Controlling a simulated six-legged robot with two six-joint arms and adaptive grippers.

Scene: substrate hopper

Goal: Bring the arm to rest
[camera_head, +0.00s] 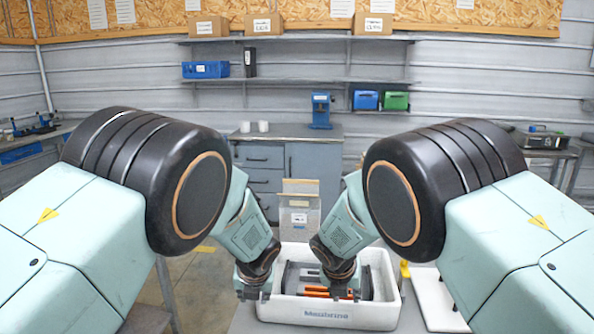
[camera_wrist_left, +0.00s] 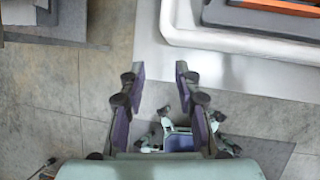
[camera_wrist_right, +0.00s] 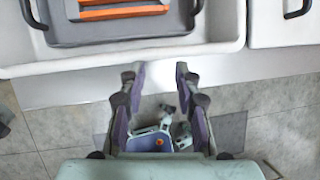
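My left gripper (camera_head: 252,287) hangs by the left end of a white crate (camera_head: 325,316) in the head view. In the left wrist view its two fingers (camera_wrist_left: 160,78) are spread apart with nothing between them. My right gripper (camera_head: 341,286) shows in front of the crate's inside in the head view. In the right wrist view its fingers (camera_wrist_right: 160,78) are also apart and empty. A dark grey tray (camera_wrist_right: 125,33) lies in the crate and holds orange-topped items (camera_wrist_right: 125,12). The right arm hides part of the tray in the head view.
A white panel or box (camera_head: 436,304) with a dark handle lies right of the crate. A cardboard-coloured box (camera_head: 299,212) stands behind the crate. A grey cabinet (camera_head: 313,165) and shelves stand against the far wall. Tiled floor (camera_wrist_left: 40,90) shows below both grippers.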

